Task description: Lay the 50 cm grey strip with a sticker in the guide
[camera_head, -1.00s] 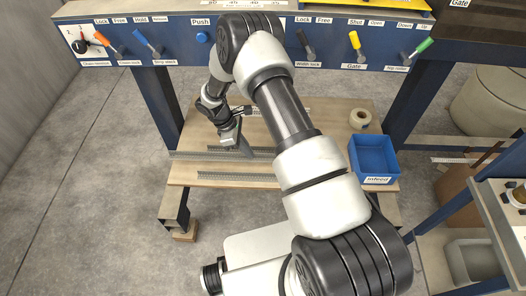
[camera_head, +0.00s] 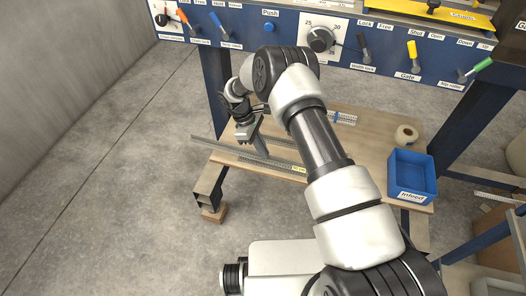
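A long thin grey strip (camera_head: 215,143) lies slantwise at the front left of the wooden table, its left end sticking out past the table edge. A second grey strip (camera_head: 283,163) with a small yellow label at its right end lies close in front of it. I cannot read the label or tell which strip is 50 cm. My gripper (camera_head: 260,149) points down at the strips, left of my arm. Its fingers are too small to show whether they hold a strip. My arm hides part of the table, and I cannot make out the guide.
A blue bin labelled Infeed (camera_head: 412,178) stands at the table's right front, with a tape roll (camera_head: 406,135) behind it. A small piece with blue marks (camera_head: 342,118) lies behind my arm. A blue panel (camera_head: 345,62) with several levers and a dial spans the back.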

